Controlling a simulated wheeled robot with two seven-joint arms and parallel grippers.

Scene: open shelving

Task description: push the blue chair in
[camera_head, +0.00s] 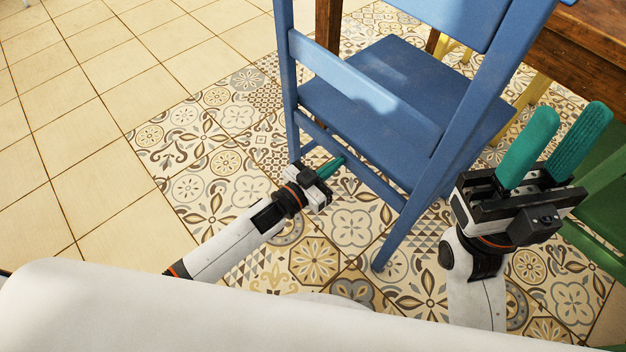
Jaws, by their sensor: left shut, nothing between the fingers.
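The blue chair (412,90) stands upright in the middle of the camera_head view, its slatted back towards me and its seat beyond. My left gripper (334,165) is shut and empty, close to the chair's lower rear rail; I cannot tell whether it touches. My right gripper (558,150) is open and empty, to the right of the chair's right rear post, with its green fingers pointing up and apart. The wooden table (580,45) is at the upper right, beyond the chair.
A green chair (603,165) stands at the right edge, close to my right gripper. Yellow chair legs (533,92) show under the table. The patterned tile floor (215,150) and plain tiles (90,110) on the left are clear.

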